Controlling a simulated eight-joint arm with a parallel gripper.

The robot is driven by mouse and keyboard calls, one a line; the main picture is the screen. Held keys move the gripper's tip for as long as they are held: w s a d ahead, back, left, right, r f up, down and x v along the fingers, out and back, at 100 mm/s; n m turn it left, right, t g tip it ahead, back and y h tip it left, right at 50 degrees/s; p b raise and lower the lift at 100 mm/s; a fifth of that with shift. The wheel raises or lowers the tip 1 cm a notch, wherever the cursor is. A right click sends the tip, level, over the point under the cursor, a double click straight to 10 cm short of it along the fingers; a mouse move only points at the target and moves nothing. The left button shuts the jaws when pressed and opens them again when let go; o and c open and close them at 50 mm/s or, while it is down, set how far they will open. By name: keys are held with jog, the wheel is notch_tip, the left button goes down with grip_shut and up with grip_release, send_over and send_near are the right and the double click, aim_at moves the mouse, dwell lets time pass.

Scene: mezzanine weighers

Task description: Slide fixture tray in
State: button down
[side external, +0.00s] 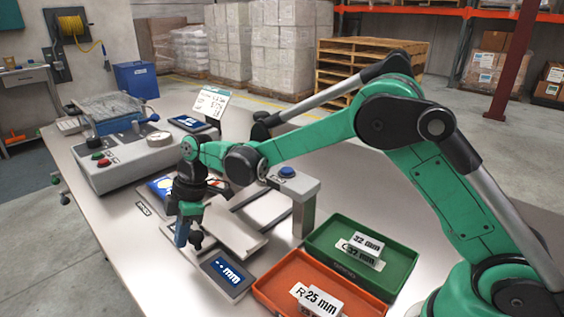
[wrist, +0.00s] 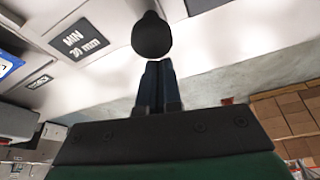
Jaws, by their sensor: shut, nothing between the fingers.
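The fixture tray (side external: 238,232) is a pale flat plate, standing out toward the front from the gauge station with the blue-button post (side external: 290,183). A black round knob (side external: 197,241) shows at its near left side; the wrist view shows a black knob (wrist: 151,36) just beyond my fingertips. My gripper (side external: 182,238) points down beside the knob, at the tray's left end. Its two dark blue fingers (wrist: 158,66) are together with nothing between them. I cannot tell whether they touch the knob. My wrist hides part of the station behind.
A dark mm display (side external: 227,276) lies in front of the tray. An orange bin (side external: 268,287) and a green bin (side external: 322,232) with labelled blocks stand to the right. A grey control box (side external: 125,165) with buttons stands at left. Bare tabletop (side external: 125,250) lies left of my gripper.

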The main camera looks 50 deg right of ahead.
aim_at(198, 230)
jog(key=d, duration=0.4)
jog(key=shift+a, duration=0.15)
